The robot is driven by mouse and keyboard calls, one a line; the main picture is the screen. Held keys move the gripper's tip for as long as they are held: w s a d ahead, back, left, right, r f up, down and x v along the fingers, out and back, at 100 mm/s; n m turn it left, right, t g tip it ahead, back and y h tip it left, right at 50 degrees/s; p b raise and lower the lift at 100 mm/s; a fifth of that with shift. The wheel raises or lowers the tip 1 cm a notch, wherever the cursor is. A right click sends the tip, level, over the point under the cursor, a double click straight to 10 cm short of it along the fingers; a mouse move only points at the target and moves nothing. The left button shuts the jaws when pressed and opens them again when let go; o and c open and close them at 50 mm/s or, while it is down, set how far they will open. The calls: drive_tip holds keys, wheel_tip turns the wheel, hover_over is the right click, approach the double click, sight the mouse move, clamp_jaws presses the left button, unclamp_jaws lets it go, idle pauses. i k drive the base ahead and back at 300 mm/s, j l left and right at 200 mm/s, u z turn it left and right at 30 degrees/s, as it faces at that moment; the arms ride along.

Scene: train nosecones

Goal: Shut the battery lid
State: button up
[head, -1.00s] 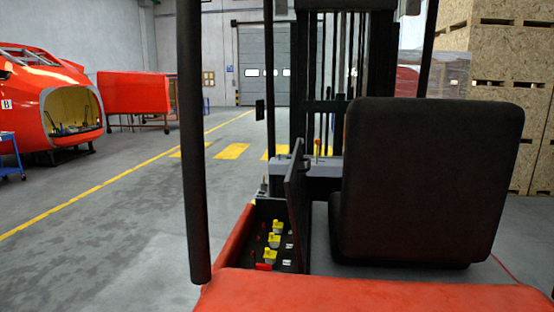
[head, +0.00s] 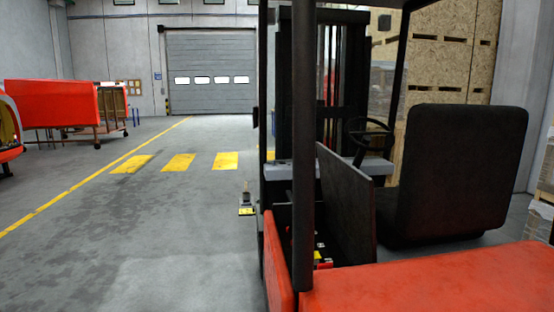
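The battery lid (head: 345,210) is a dark flat panel on the red forklift (head: 430,285). It stands open, nearly upright, left of the black seat (head: 462,165). Below and left of it, a little of the battery (head: 319,258) shows with yellow and red parts. A dark roof post (head: 303,150) hides much of the battery bay. My gripper is not in view.
Open grey floor (head: 170,240) with yellow markings lies left of the forklift. A small grey and yellow object (head: 247,207) shows beside its left side. The steering wheel (head: 368,138) is beyond the lid. Crates (head: 445,50) stand behind at right.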

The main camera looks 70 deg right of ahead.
sight(349, 193)
drive_tip(key=i+l+z, duration=0.2)
drive_tip(key=i+z, duration=0.7)
drive_tip(key=i+j+z, duration=0.1)
drive_tip(key=i+z, duration=0.35)
drive_tip(key=i+j+z, duration=0.25)
drive_tip(key=z, duration=0.2)
drive_tip(key=i+j, duration=0.05)
drive_tip(key=i, duration=0.05)
